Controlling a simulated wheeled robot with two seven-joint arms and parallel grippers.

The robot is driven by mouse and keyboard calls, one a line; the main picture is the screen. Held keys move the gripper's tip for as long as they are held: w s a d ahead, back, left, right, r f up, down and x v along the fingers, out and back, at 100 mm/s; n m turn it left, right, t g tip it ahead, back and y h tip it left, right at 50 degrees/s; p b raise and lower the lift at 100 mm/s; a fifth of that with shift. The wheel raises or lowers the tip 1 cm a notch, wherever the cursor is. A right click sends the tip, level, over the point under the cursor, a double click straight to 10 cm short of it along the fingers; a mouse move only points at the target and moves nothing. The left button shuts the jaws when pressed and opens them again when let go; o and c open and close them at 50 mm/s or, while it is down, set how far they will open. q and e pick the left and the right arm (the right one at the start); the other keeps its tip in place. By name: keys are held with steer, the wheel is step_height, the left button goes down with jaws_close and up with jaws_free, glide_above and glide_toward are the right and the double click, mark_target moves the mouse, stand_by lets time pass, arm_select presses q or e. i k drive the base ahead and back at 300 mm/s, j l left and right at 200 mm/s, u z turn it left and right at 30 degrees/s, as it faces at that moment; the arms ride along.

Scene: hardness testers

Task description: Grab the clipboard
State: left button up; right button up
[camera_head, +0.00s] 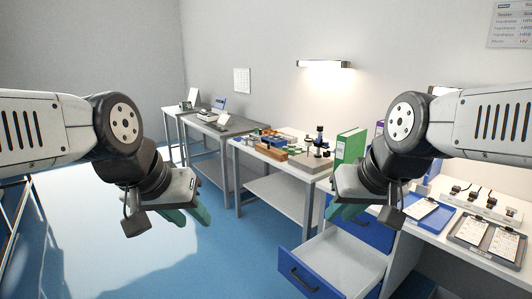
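A blue clipboard (430,217) with white paper lies on the white worktop at the right, partly behind my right arm. A grey board (462,232) with two white sheets lies to its right, near the front edge. My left gripper (190,213) has green fingers and hangs over the floor at the left, far from the worktop. My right gripper (345,211) hangs left of the blue clipboard, in front of the green binder, and touches nothing that I can see. The finger gaps are too unclear to tell open from shut.
An open drawer (335,262) juts out below the worktop. A green binder (350,147) stands upright behind my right gripper. A grey device row (482,200) is at the back right. Tables with instruments (290,152) line the wall. The blue floor (235,260) is clear at centre.

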mark_target(420, 211)
steer(key=z, duration=1.3)
steer(key=i+l+u, duration=0.1)
steer(key=u, duration=0.35)
steer(key=i+l+u, duration=0.2)
steer(key=u, duration=0.2)
steer(key=i+l+u, duration=0.1)
steer(key=i+l, duration=0.25)
steer(key=i+l+u, duration=0.1)
steer(key=i+l, duration=0.2)
steer(key=l, duration=0.2)
steer(key=i+l+u, duration=0.1)
steer(key=i+l, duration=0.25)
steer(key=l, duration=0.1)
